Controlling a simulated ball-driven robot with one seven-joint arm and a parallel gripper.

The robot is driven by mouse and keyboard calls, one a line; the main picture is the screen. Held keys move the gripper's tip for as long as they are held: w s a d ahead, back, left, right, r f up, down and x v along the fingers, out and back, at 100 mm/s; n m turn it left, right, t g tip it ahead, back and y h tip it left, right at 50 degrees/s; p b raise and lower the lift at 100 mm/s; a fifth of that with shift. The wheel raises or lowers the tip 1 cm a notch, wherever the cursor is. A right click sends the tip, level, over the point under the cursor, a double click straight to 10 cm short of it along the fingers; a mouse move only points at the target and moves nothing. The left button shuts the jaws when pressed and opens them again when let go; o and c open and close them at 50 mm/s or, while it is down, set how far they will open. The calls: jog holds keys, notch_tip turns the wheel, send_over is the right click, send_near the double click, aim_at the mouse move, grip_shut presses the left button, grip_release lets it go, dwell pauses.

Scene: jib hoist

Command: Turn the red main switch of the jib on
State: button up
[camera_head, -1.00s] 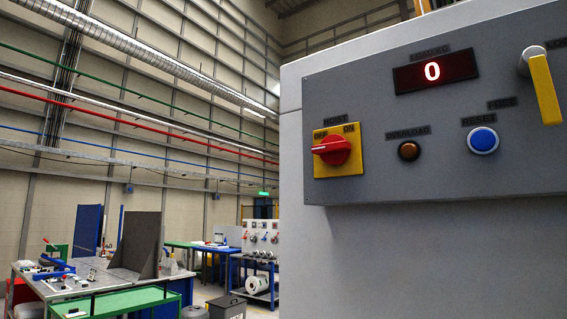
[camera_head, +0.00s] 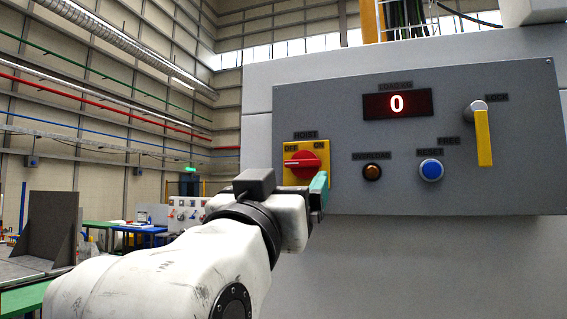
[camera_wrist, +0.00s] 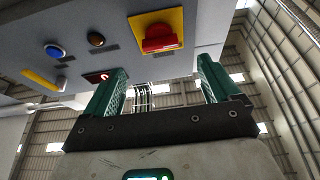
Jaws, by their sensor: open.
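The red main switch (camera_head: 303,166) is a rotary knob on a yellow plate (camera_head: 321,149), at the left of the grey control panel (camera_head: 450,195). Its handle lies about level, its white-marked end pointing left on the OFF side. In the wrist view the red knob (camera_wrist: 160,38) shows at the top on its yellow plate. My gripper (camera_head: 318,192) is in front of the panel, at the switch's lower right in the head view. In the wrist view its two green fingers (camera_wrist: 161,80) are wide apart with nothing between them. The fingers do not touch the knob in that view.
The panel also has a display (camera_head: 397,104) reading 0, an amber overload lamp (camera_head: 373,172), a blue reset button (camera_head: 431,170) and a yellow lever (camera_head: 483,138) hanging down at the right. Workbenches stand far back left.

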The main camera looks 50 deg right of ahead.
aim_at(301, 166)
jog(key=p+x, duration=0.3)
jog(key=x, duration=0.6)
jog(key=shift+d, duration=0.1)
jog(key=c, duration=1.1)
